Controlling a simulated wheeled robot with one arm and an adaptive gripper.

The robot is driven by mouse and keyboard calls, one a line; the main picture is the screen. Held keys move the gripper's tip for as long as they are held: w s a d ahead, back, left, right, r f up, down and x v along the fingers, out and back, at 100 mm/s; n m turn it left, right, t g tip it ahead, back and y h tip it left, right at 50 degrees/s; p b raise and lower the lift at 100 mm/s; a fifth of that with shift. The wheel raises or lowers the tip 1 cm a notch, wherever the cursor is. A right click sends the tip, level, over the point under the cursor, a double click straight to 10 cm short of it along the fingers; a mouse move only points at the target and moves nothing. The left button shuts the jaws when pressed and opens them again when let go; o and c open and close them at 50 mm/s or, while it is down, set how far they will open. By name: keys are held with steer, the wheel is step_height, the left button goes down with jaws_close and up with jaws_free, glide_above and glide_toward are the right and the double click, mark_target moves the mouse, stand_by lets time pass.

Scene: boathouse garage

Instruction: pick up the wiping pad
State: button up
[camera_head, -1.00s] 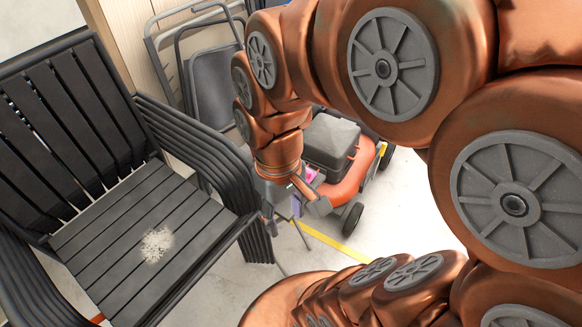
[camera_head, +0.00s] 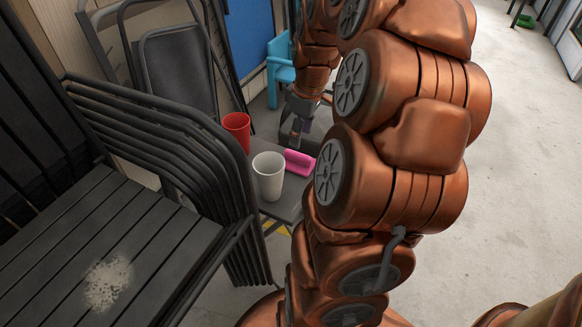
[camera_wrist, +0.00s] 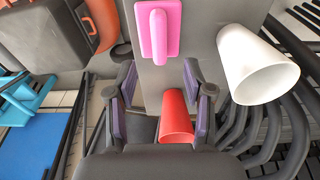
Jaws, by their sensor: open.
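The wiping pad is a bright pink block with a raised handle. It lies on a small grey table (camera_head: 286,208) in the head view, where the pad (camera_head: 299,163) is partly beside my arm. In the wrist view the pad (camera_wrist: 146,40) is at top centre, handle facing the camera. My gripper (camera_head: 298,128) hangs just beyond the pad in the head view. In the wrist view its fingers (camera_wrist: 160,85) are spread apart with nothing held between them, and the pad lies ahead of the fingertips, apart from them.
A red cup (camera_head: 237,130) and a white cup (camera_head: 268,178) stand on the table near the pad. In the wrist view the red cup (camera_wrist: 177,118) shows between the fingers. Stacked black chairs (camera_head: 170,130) flank the left; a pale patch (camera_head: 107,283) marks a seat.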

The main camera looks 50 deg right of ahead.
mark_target(298, 154)
steer(key=shift+d+f, duration=0.3)
steer(key=shift+f, duration=0.1)
steer(key=shift+w+f, duration=0.15)
steer(key=shift+f, duration=0.15)
steer(key=shift+w+a+f+b, duration=0.15)
steer(key=shift+f+b, duration=0.1)
steer(key=shift+f, duration=0.85)
steer(key=shift+a+f+b, duration=0.1)
steer(key=shift+f+b, duration=0.1)
steer(key=shift+f, duration=0.95)
steer(key=shift+w+a+f+b, duration=0.15)
steer(key=shift+f+b, duration=0.1)
steer(key=shift+f, duration=0.85)
steer(key=shift+c, duration=0.2)
steer(key=shift+s, duration=0.1)
jaws_close()
